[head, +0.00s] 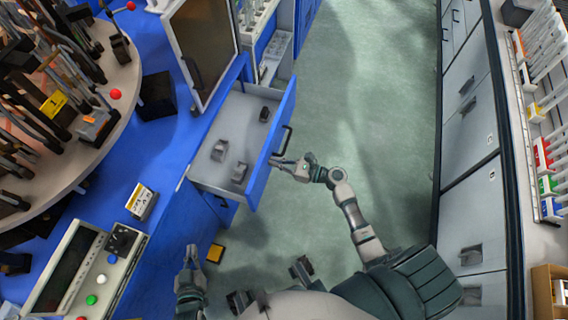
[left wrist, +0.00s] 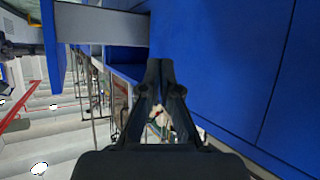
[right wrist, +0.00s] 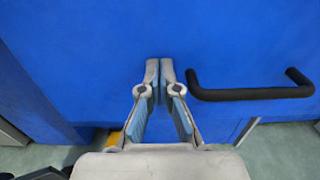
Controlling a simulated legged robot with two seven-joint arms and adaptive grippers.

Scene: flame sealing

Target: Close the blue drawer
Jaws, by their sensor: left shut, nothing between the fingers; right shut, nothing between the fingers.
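The blue drawer (head: 271,150) stands pulled out of the blue workbench, with its light grey inside showing and several small grey parts in it. A black handle (head: 284,140) is on its front; it also shows in the right wrist view (right wrist: 250,94). My right gripper (head: 276,162) is shut and empty, its fingertips at the blue drawer front beside the handle; I cannot tell whether they touch. My left gripper (head: 190,252) is shut and empty, low beside the workbench, nearer to me than the drawer. In the left wrist view the drawer (left wrist: 100,25) shows at upper left.
A round rack (head: 100,130) of tools stands on the blue workbench (head: 165,190). A control box (head: 80,275) with buttons is at its near end. Grey cabinets (head: 465,150) line the right side. The green floor (head: 375,100) between is clear.

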